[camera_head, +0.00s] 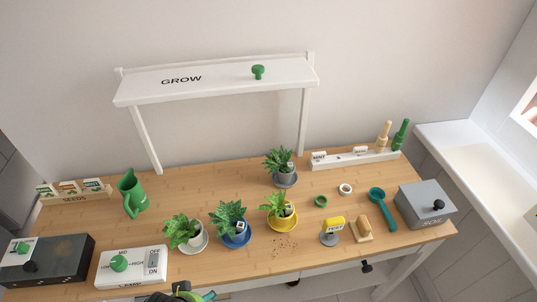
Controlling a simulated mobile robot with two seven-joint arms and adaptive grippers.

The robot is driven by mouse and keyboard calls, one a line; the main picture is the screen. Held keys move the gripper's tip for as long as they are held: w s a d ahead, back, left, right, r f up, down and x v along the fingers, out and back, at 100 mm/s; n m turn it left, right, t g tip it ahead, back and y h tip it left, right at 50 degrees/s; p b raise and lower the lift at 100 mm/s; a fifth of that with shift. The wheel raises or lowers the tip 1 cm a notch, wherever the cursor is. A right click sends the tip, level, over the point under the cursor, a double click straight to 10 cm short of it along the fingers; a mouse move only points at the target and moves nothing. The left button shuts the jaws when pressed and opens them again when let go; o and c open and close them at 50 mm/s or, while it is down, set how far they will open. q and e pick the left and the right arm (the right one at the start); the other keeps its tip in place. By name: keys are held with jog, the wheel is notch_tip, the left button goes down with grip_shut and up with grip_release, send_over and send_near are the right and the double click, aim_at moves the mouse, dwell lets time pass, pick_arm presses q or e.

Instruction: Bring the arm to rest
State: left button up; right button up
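A dark shape with green and teal parts (182,292) shows at the bottom edge, left of the middle, in front of the desk's front edge. It looks like the tip of my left gripper, mostly cut off by the frame. I cannot tell whether its fingers are open or shut, or whether the green parts belong to something held. My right gripper is not in view.
The wooden desk (335,185) holds several potted plants in its middle. A lamp control box (133,266) and a dark box (45,262) stand front left, a grey box (425,204) right. A white shelf (215,80) stands over the back.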

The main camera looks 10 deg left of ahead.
pick_arm(q)
notch_tip(320, 180, down, 13)
jog(key=s+b, duration=0.1)
jog(key=s, duration=0.1)
jog(key=s+a+f+g+b, duration=0.2)
jog(key=s+a+f, duration=0.1)
jog(key=s+f, duration=1.3)
notch_tip(320, 180, down, 4)
jog(key=shift+r, duration=0.1)
